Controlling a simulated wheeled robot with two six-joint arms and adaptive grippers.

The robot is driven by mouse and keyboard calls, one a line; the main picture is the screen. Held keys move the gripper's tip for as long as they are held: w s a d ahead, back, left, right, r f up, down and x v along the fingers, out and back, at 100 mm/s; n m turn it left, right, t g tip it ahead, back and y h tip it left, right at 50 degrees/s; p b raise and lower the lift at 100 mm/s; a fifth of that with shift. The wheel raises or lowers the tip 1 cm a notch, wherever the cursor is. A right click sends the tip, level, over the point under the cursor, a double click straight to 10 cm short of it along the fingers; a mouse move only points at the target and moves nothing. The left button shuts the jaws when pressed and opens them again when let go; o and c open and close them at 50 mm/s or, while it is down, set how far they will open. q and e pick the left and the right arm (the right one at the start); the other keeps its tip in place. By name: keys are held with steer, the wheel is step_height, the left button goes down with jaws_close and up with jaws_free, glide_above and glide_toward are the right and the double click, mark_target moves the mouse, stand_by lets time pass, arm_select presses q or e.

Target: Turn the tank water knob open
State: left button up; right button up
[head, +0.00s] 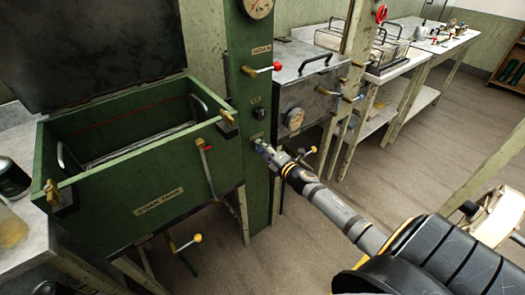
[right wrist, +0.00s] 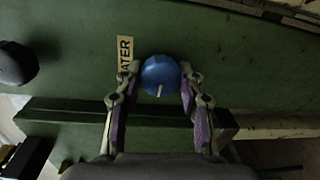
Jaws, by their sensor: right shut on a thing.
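A round blue knob (right wrist: 161,75) with a pale pointer sits on a green panel in the right wrist view, beside a label ending in "ATER" (right wrist: 124,52). My right gripper (right wrist: 161,80) has a finger on each side of the knob and is shut on it. In the head view my right gripper (head: 262,147) reaches the front of the green post (head: 257,190), and its fingertips largely hide the knob. The green tank (head: 110,215) labelled "SOAK TANK" stands left of the post with its dark lid raised. My left gripper is not in view.
A black knob (head: 260,113) and a red-tipped lever (head: 277,66) are above the gripper on the post. A red-handled valve (head: 207,165) is on the tank front. A grey metal box (head: 305,85) stands right of the post. Open floor (head: 400,165) lies to the right.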

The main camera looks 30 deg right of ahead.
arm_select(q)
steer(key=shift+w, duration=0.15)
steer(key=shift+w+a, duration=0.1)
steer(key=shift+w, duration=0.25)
arm_select(e)
steer(key=o, duration=1.2)
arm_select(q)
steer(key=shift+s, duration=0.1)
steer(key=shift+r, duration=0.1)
